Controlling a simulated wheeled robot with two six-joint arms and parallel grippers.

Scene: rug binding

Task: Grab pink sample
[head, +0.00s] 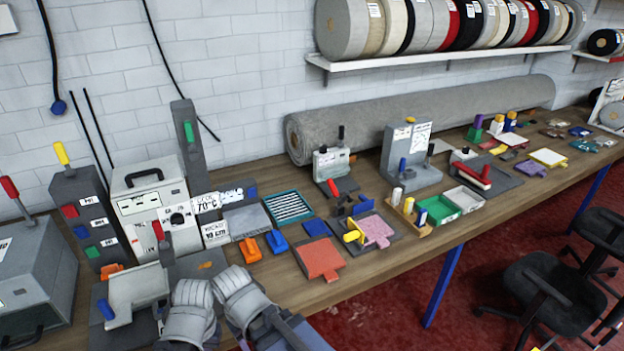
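A pale pink speckled sample (377,230) lies flat on a dark grey plate in the middle of the bench, in the head view. A yellow clamp-like piece (354,236) stands at its left edge and covers a little of it. A salmon-red sample (321,257) with a tab lies to its left, nearer the bench's front edge. Pale grey parts of my arms show at the bottom, left of centre, well to the left of the pink sample. I cannot make out the fingers of either gripper.
A wooden holder with small bottles (409,214) and a green-and-white tray (438,209) stand right of the pink sample. Machines (412,155) and a long grey roll (420,116) stand behind. Orange and blue pieces lie left. Chairs (552,290) stand at lower right.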

